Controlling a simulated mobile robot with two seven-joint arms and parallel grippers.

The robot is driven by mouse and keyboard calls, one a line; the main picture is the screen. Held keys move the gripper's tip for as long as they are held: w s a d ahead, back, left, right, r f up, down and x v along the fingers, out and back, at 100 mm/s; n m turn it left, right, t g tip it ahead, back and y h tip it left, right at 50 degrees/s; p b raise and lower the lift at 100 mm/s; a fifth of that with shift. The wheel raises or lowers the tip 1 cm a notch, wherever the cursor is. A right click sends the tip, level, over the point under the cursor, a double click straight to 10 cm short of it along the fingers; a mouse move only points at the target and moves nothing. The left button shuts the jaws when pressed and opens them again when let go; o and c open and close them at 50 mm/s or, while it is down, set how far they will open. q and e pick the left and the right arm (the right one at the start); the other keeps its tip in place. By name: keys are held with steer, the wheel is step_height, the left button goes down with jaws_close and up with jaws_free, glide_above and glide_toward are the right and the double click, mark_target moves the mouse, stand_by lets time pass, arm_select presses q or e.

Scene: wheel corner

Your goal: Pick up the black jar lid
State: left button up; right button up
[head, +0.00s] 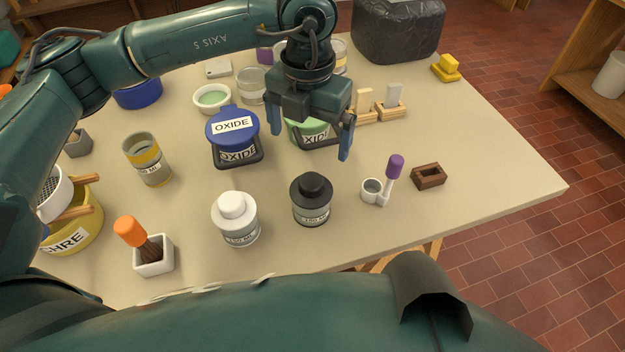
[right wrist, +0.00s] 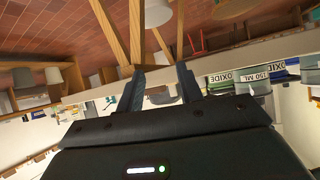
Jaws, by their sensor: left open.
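The black jar lid (head: 311,186) sits on a clear jar with a 250 ML label (head: 313,214), upright near the front middle of the table. My left gripper (head: 311,136) is open and empty, fingers pointing down, above and behind the black lid, apart from it. I cannot make out the black lid in that view.
A similar jar with a white lid (head: 235,206) stands just left. A blue oxide container (head: 233,125) and a green one (head: 304,128) stand behind. The table's right end is clear.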

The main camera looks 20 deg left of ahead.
mark_target(311, 180)
arm_select(q)
steer(key=f, duration=0.4)
steer(key=f+p, duration=0.1)
steer(key=f, duration=0.3)
steer(key=f+p, duration=0.1)
steer(key=f, duration=0.3)
steer(key=shift+s+d+f, duration=0.1)
steer(key=shift+d+f, duration=0.05)
steer(key=shift+d, duration=0.1)
steer(key=shift+c, duration=0.2)
steer(key=c, duration=1)
